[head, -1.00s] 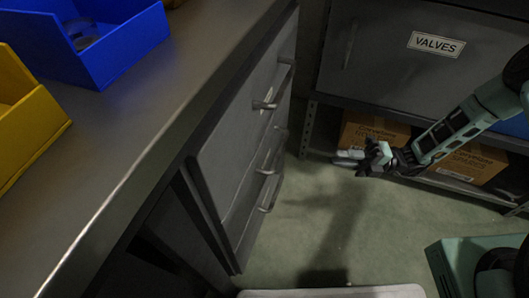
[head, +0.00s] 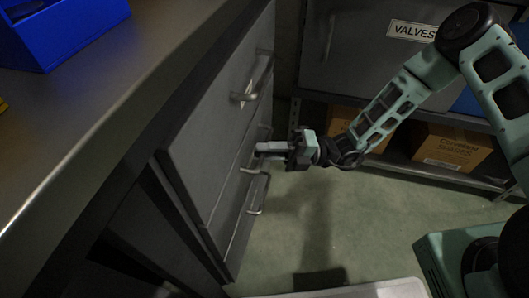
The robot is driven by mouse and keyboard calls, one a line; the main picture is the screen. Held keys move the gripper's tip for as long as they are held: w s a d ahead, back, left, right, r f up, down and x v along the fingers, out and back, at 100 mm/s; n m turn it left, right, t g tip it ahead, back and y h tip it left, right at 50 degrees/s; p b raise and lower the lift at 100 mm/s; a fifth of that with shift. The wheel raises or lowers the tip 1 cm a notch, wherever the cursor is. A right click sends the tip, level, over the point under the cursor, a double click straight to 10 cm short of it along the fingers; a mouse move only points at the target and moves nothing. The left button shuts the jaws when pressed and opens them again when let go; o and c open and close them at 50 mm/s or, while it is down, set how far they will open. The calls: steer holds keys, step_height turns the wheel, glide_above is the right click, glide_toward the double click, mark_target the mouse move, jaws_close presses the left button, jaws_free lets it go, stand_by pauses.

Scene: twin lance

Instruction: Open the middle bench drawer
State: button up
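The grey bench drawer unit stands at the left under the bench top, with its drawer fronts facing right. The top drawer's bar handle (head: 262,84) is above my gripper. The middle drawer (head: 222,178) looks closed. Its handle (head: 252,168) is just below and beside my fingertips, partly hidden by them. The bottom drawer's handle (head: 259,200) is lower. My gripper (head: 260,149) points left at the drawer fronts, its fingers level. I cannot tell whether it touches the middle handle or how far its fingers are apart.
The bench top (head: 120,75) carries a blue bin (head: 75,28) at the upper left. A shelf with a grey "VALVES" container (head: 350,50) and cardboard boxes (head: 450,147) stands behind my arm. The green floor (head: 330,220) right of the drawers is clear.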

steer(key=shift+a+r, duration=0.1)
steer(key=shift+a, duration=0.2)
jaws_close()
steer(key=s+d+p, duration=0.2)
steer(key=s+d, duration=0.1)
steer(key=d, duration=0.7)
steer(key=s+d+p, duration=0.3)
steer(key=s+d, duration=0.1)
steer(key=d, duration=0.6)
steer(key=s+d+p, duration=0.3)
steer(key=s+d, duration=0.1)
steer(key=d, duration=0.6)
steer(key=shift+d, duration=0.4)
jaws_free()
